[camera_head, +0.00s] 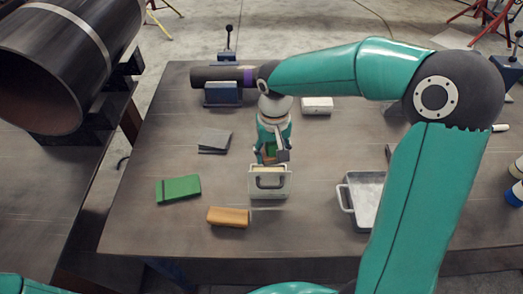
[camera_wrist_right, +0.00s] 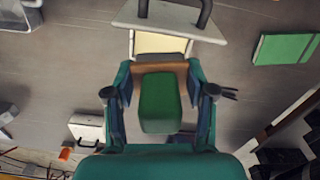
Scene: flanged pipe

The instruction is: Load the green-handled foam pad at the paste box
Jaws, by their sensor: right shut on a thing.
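The foam pad has a green handle (camera_wrist_right: 160,103) and a brown pad edge (camera_wrist_right: 160,67). My right gripper (camera_head: 272,152) is shut on it, with the handle between the fingers (camera_wrist_right: 160,80) in the right wrist view. The paste box (camera_head: 269,186) is a pale box with a dark handle on its near side, standing mid-table in the head view. Its cream inside (camera_wrist_right: 160,42) shows just beyond the pad in the wrist view. The pad is at the far side of the box opening; I cannot tell whether they touch. My left gripper is not in view.
A green notebook (camera_head: 178,188) and an orange block (camera_head: 228,217) lie left of the box. A grey wedge-like item (camera_head: 214,140) lies farther back. A metal tray (camera_head: 366,187) stands at right, partly behind my arm. A large dark pipe (camera_head: 65,62) is at far left.

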